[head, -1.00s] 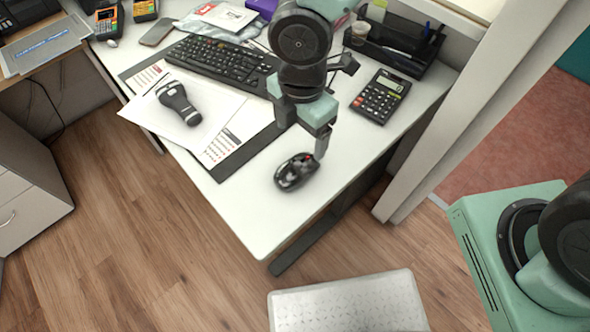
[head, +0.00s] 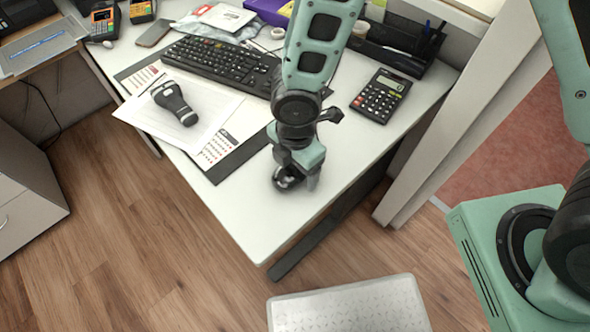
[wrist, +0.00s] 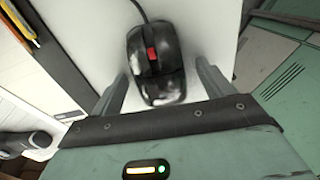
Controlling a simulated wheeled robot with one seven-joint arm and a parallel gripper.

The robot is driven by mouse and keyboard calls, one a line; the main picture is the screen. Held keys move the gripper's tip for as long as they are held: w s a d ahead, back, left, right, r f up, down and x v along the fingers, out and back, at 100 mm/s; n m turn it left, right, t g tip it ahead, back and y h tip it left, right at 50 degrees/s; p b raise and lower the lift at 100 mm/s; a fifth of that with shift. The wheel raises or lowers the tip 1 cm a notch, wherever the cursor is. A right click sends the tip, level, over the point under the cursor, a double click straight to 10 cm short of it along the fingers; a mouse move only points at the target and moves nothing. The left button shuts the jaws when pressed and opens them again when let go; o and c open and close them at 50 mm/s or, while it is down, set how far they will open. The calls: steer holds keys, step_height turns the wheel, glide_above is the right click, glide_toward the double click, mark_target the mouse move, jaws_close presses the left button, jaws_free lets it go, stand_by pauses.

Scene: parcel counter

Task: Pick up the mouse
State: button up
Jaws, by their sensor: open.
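The mouse (wrist: 156,78) is black and glossy with a red scroll wheel, lying on the white counter. In the wrist view it sits between the two open fingers of my gripper (wrist: 160,88), its cable running up the picture. In the head view my gripper (head: 296,178) is low over the counter near its front corner and hides most of the mouse (head: 286,180). The fingers are open and hold nothing; I cannot tell whether either touches the mouse.
A black keyboard (head: 222,62), a handheld scanner (head: 174,102) on white paper and a calculator (head: 381,94) lie on the counter (head: 255,225). A black organiser (head: 400,48) stands at the back. The front corner is clear. A grey step (head: 345,305) is on the floor.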

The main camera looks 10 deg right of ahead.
steer(key=c, duration=1.1)
steer(key=shift+o, duration=0.2)
step_height(320, 180, up, 9)
steer(key=shift+f+p, duration=0.1)
steer(key=shift+p, duration=0.85)
step_height(320, 180, down, 6)
steer(key=shift+f+b, duration=0.15)
steer(key=shift+b, duration=1)
